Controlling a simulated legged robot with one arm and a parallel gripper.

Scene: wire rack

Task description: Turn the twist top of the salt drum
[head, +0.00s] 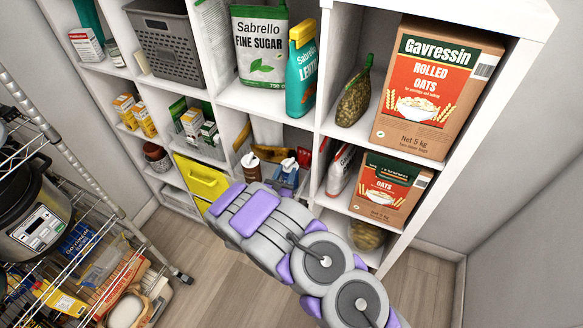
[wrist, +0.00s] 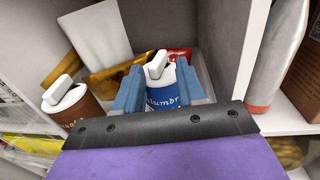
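A blue drum (wrist: 165,97) with a white top (wrist: 157,66) stands in a cubby of the white shelf. Its label is only partly readable, so I cannot confirm that it is the salt drum. My gripper (wrist: 159,72) is open, with one blue-grey finger on each side of the drum. The white top shows between the fingertips, and I cannot tell whether they touch the drum. In the head view my gripper (head: 288,174) reaches into the cubby, and the drum is mostly hidden behind it. A brown container (wrist: 74,108) with a white top stands to the left, also seen in the head view (head: 250,167).
Yellow and red packets (wrist: 100,80) lie behind the drum. The cubby's right wall (wrist: 233,45) is close, with a grey-white bag (wrist: 275,60) beyond it. A yellow bin (head: 200,178) sits left of my gripper. A wire rack (head: 75,200) stands at far left.

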